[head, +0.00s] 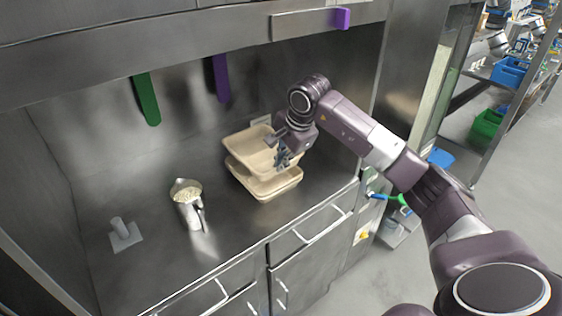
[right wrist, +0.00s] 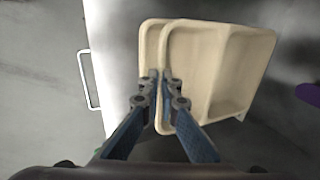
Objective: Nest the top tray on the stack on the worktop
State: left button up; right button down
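The top tray (right wrist: 192,62) is beige, with a divider between compartments. In the head view the top tray (head: 244,150) sits over the stack, slightly offset and not flush with it. The lower tray (head: 272,190) shows below its front edge on the worktop; in the right wrist view the lower tray (right wrist: 150,42) shows along the left side. My right gripper (head: 284,157) is at the top tray's right rim. In the wrist view its fingers (right wrist: 160,78) are close together, one on each side of the top tray's rim. My left gripper is not in view.
A metal scoop or jug of rice (head: 187,190) stands left of the stack. A grey block with a short post (head: 123,235) is at the far left. Green (head: 147,100) and purple (head: 220,78) strips hang on the back wall. The worktop's front is clear.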

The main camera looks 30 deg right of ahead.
jog(key=shift+f+b, duration=2.05)
jog(key=shift+f, duration=0.95)
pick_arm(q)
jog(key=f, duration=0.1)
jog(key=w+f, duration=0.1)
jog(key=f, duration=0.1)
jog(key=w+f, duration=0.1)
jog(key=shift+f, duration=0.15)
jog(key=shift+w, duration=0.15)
pick_arm(e)
jog(key=c, duration=2.1)
grip_release()
jog(key=v, duration=1.2)
